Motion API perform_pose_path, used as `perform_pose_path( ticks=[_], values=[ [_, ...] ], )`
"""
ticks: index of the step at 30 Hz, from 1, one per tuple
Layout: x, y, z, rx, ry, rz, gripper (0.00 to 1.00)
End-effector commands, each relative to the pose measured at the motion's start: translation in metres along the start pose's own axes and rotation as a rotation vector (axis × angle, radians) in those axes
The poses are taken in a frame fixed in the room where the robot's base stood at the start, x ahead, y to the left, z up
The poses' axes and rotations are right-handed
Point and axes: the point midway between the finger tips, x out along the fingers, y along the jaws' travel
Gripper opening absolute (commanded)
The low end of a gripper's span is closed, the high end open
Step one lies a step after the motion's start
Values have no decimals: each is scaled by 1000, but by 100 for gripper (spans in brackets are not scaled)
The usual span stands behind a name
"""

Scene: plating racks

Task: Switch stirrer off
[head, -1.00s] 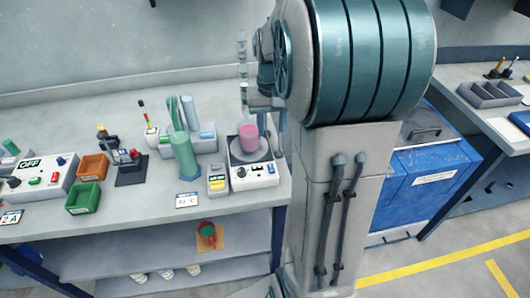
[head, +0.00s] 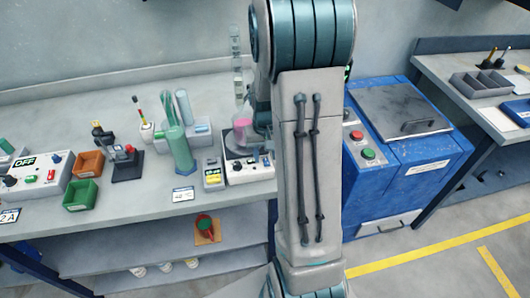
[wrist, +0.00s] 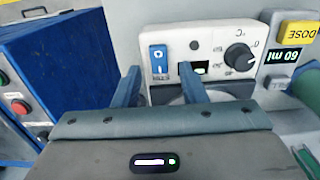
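The stirrer (head: 249,170) is a white box on the bench with a pink-filled glass vessel (head: 240,132) on its top plate. In the wrist view its front panel (wrist: 213,35) shows a blue rocker switch (wrist: 158,58), a black knob (wrist: 239,56) and a lit display (wrist: 201,69). My gripper (wrist: 160,72) is open and empty, its two blue fingers apart. In that picture the switch appears between the fingertips, and the right finger covers part of the display. I cannot tell whether a fingertip touches the panel. In the head view my arm hides most of the gripper.
A dosing unit (head: 213,174) stands just left of the stirrer; its yellow DOSE button (wrist: 299,34) shows in the wrist view. A blue cabinet (head: 410,165) with red and green buttons stands right of the bench.

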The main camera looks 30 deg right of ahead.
Motion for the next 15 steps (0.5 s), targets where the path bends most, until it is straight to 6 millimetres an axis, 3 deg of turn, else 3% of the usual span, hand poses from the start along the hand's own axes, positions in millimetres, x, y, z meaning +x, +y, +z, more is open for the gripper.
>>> perform_pose_path(
  ticks=[6,10,15],
  values=[
    [0,0,0,0,0,0,35],
    [0,0,0,0,0,0,0],
    [0,0,0,0,3,0,0]
  ],
)
